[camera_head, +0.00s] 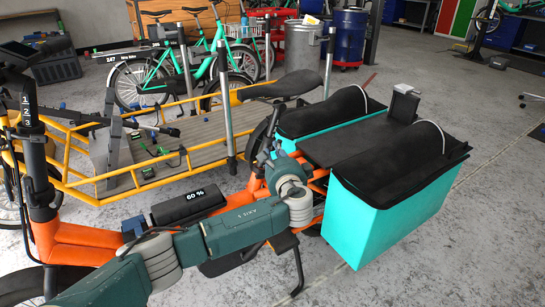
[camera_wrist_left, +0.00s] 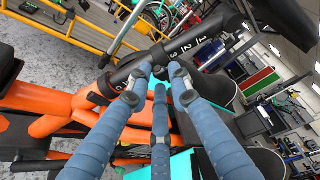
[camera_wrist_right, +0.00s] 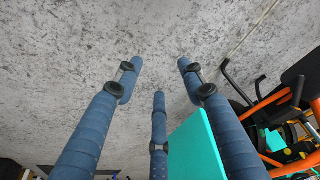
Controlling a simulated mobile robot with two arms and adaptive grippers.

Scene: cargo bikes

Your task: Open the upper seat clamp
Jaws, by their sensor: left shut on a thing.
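The orange cargo bike's black saddle (camera_head: 280,86) stands above its seat post. In the left wrist view the black post (camera_wrist_left: 205,42) with white numerals runs diagonally just beyond my fingers. My left gripper (camera_head: 266,154) is at the post below the saddle; in its wrist view the fingers (camera_wrist_left: 158,76) close in on the upper seat clamp area. The fingers hide the clamp, and I cannot make out its lever or how it stands. My right gripper (camera_wrist_right: 157,75) is open and empty, with bare floor beyond its fingers.
Turquoise boxes with black covers flank the bike's rear; the near one (camera_head: 395,205) also shows beside my right fingers (camera_wrist_right: 195,150). A yellow cargo bike (camera_head: 110,185) stands close behind on the left. Grey floor (camera_head: 490,235) is clear at right.

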